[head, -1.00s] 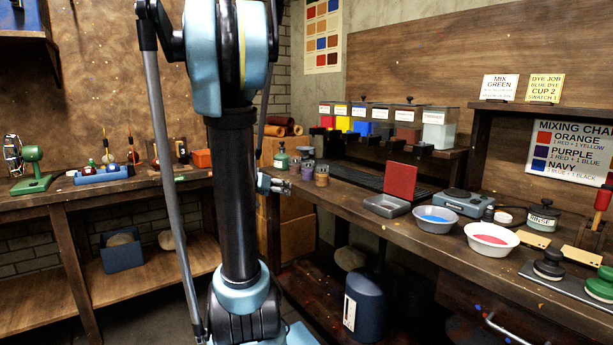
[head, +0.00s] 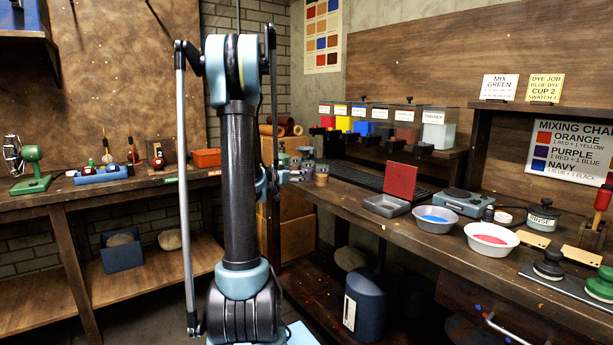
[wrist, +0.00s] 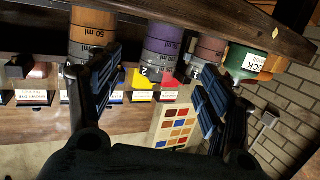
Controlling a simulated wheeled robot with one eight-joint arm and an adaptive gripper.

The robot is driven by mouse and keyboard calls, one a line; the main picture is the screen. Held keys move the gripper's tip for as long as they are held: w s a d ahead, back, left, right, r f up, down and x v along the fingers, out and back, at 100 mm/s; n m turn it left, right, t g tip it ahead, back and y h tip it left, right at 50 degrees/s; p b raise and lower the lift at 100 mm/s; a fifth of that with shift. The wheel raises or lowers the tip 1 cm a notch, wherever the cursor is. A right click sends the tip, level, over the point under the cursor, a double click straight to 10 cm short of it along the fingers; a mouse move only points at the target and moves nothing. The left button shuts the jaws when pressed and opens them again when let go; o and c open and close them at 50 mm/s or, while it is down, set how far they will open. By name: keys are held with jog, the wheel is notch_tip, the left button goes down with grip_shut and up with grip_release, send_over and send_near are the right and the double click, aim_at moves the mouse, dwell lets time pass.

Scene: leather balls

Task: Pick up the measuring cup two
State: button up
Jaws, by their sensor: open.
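Measuring cup two (wrist: 160,46) is a grey-purple cup marked with a 2. It appears upside down in the tilted wrist view, between my fingers in the picture. In the head view it seems to be the middle one of the small cups (head: 308,168) on the right bench. My gripper (wrist: 161,70) is open and empty, with one finger on each side of the cup in the wrist view. I cannot tell how far the fingers are from it. In the head view my gripper (head: 272,184) is at the bench edge, partly hidden by my arm.
A tan cup (wrist: 92,30) and a mauve cup (wrist: 209,48) flank cup two closely.

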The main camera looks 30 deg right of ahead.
jog(key=x, duration=0.7)
jog(key=shift+f+x, duration=0.1)
jog(key=shift+x, duration=1.15)
jog(key=shift+f+x, duration=0.15)
jog(key=shift+x, duration=1.15)
jog(key=shift+w+a, duration=0.1)
jog(key=shift+a, duration=0.05)
jog(key=shift+c, duration=0.2)
jog(key=c, duration=1.2)
